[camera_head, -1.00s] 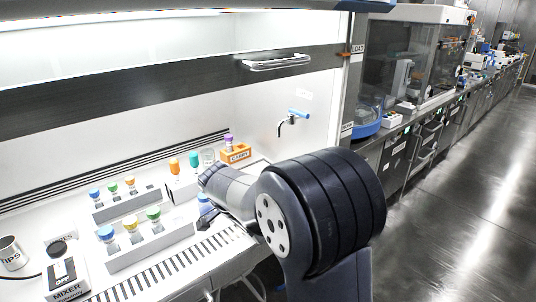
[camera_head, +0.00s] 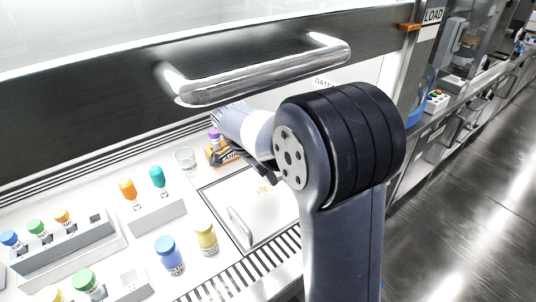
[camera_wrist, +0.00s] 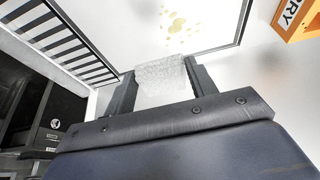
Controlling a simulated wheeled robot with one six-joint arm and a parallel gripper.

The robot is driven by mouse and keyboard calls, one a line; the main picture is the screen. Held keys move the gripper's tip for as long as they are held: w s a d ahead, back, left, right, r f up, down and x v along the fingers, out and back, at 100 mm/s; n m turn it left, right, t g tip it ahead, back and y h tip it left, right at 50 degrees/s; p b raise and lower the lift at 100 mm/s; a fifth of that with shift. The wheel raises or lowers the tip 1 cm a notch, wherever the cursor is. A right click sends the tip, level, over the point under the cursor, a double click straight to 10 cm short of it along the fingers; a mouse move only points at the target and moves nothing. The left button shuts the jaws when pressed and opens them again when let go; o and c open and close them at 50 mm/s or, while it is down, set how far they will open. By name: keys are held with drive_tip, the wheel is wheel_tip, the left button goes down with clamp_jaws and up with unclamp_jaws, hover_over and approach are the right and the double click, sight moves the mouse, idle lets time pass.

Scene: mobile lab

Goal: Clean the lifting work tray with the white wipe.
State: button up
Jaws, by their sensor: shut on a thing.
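The lifting work tray (camera_head: 217,199) is a white panel with a dark outline in the cabinet floor, with a metal handle (camera_head: 239,226) on its near side. Yellowish stains (camera_head: 265,190) lie on it; they also show in the wrist view (camera_wrist: 174,24). My gripper (camera_wrist: 160,76) is shut on the white wipe (camera_wrist: 163,84), a crinkled translucent sheet spread between the fingers. The wipe is over or just beside the tray's edge; I cannot tell whether it touches. In the head view my arm hides the wipe and part of the tray.
An orange carry rack (camera_head: 221,154) stands at the tray's far side, near a clear beaker (camera_head: 186,159). Blue-capped (camera_head: 168,256) and yellow-capped (camera_head: 206,238) bottles stand left of the tray. The sash handle (camera_head: 260,78) spans above. A slotted grille (camera_head: 240,280) runs along the front.

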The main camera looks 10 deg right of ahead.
drive_tip(key=b, duration=0.4)
hover_over(268, 197)
drive_tip(key=a, duration=0.1)
drive_tip(key=shift+s+a+f, duration=0.1)
drive_tip(key=shift+s+f, duration=0.05)
drive_tip(key=shift+f, duration=1.35)
drive_tip(key=shift+s+a+f, duration=0.1)
drive_tip(key=shift+s+f, duration=0.05)
drive_tip(key=shift+f, duration=1.35)
drive_tip(key=shift+f+b, duration=0.85)
drive_tip(key=shift+f, duration=0.1)
drive_tip(key=shift+w, duration=0.1)
